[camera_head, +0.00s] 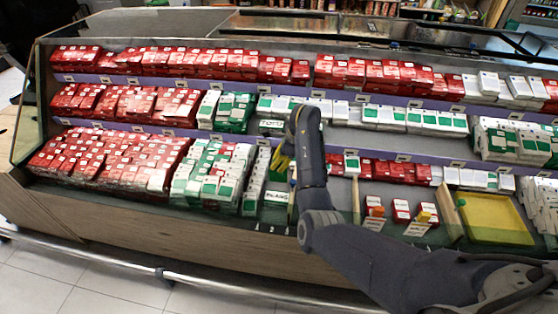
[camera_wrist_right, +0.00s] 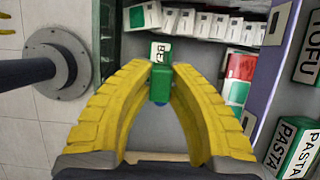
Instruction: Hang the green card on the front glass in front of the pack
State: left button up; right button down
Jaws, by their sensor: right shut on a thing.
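My right gripper (camera_head: 281,160) hangs over the chilled case, its yellow fingers pointing down at the middle bottom row. In the right wrist view its fingers (camera_wrist_right: 160,75) close on a small green card (camera_wrist_right: 160,88). A white label reading "BE" (camera_wrist_right: 160,52) shows just beyond the fingertips; I cannot tell if it is part of the card. The front glass (camera_head: 150,203) runs along the case's front edge. Small red packs (camera_head: 400,209) stand behind it at right, with white cards (camera_head: 416,230) in front. My left gripper is out of view.
Rows of red packs (camera_head: 110,155) and green-white packs (camera_head: 210,172) fill the left. A yellow tray (camera_head: 495,218) lies at the right. Boxes marked TOFU (camera_wrist_right: 305,50) and PASTA (camera_wrist_right: 295,150) show in the wrist view. Floor is clear before the front rail (camera_head: 120,264).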

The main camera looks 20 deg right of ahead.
jog(key=shift+s+a, duration=0.85)
jog(key=shift+s, duration=0.85)
jog(key=shift+s+a, duration=0.8)
jog(key=shift+s, duration=0.85)
jog(key=shift+s+a, duration=0.85)
jog(key=shift+s, duration=0.85)
jog(key=shift+f, duration=2.6)
jog(key=c, duration=1.3)
grip_release()
jog(key=v, duration=1.1)
jog(key=shift+d+r, duration=0.25)
jog(key=shift+r, duration=0.1)
